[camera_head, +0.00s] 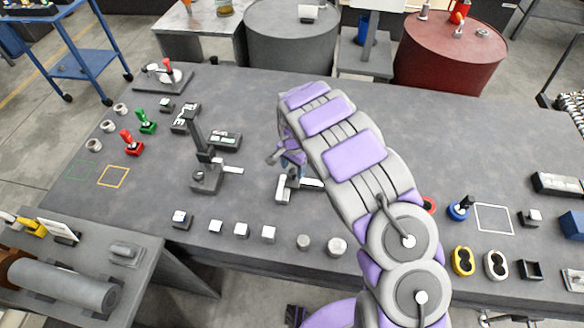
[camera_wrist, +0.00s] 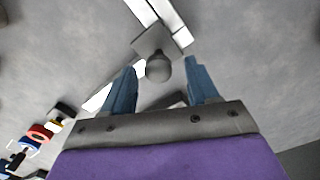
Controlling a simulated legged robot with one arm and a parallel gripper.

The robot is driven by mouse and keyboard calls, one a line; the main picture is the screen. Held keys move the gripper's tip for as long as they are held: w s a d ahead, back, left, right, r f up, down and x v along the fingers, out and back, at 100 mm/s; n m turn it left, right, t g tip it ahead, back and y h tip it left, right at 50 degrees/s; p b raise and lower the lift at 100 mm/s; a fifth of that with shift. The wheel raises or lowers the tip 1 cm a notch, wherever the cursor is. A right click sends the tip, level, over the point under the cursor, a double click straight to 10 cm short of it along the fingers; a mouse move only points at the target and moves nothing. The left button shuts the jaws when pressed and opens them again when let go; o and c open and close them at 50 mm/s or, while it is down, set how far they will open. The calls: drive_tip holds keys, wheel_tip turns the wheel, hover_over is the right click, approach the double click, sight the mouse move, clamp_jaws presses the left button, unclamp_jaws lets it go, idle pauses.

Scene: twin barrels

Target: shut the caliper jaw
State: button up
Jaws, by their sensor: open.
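A caliper-like device (camera_head: 283,194), with a grey body and a pale bar (camera_head: 312,183), lies on the dark table below my gripper, partly hidden by it. In the wrist view its pale bar (camera_wrist: 168,14) runs diagonally. A grey block with a round knob (camera_wrist: 158,69) sits at the bar. My gripper (camera_head: 291,158) points down over the device. Its two blue fingers (camera_wrist: 160,80) are apart, one on each side of the knob, with a visible gap on each side. The gap between the jaw faces cannot be made out.
A similar stand with a tall dark post (camera_head: 200,142) is left of the device. Small blocks (camera_head: 242,230) line the front edge. Red and green levers (camera_head: 131,147) stand at the left. Two barrels (camera_head: 290,36) (camera_head: 448,55) are behind the table. The table's middle right is clear.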

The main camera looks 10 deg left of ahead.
wheel_tip(320, 180, up, 16)
drive_tip(key=p, duration=0.2)
drive_tip(key=shift+a+r+p, duration=0.25)
drive_tip(key=shift+a+p, duration=0.1)
drive_tip(key=shift+p, duration=0.05)
idle(0.5)
drive_tip(key=s+d+r+n, duration=0.1)
drive_tip(key=s+d+r, duration=0.5)
drive_tip(key=d, duration=0.3)
drive_tip(key=s+d+r, duration=0.7)
drive_tip(key=d, duration=0.1)
drive_tip(key=s+d+n+g, duration=0.1)
drive_tip(key=s+d+n, duration=0.1)
drive_tip(key=s, duration=1.1)
drive_tip(key=s+d+r+n, duration=0.1)
drive_tip(key=s+d, duration=0.3)
drive_tip(key=s, duration=1)
drive_tip(key=shift+s+r+n+g, duration=0.2)
drive_tip(key=shift+r+n+g, duration=0.15)
drive_tip(key=shift+n, duration=0.55)
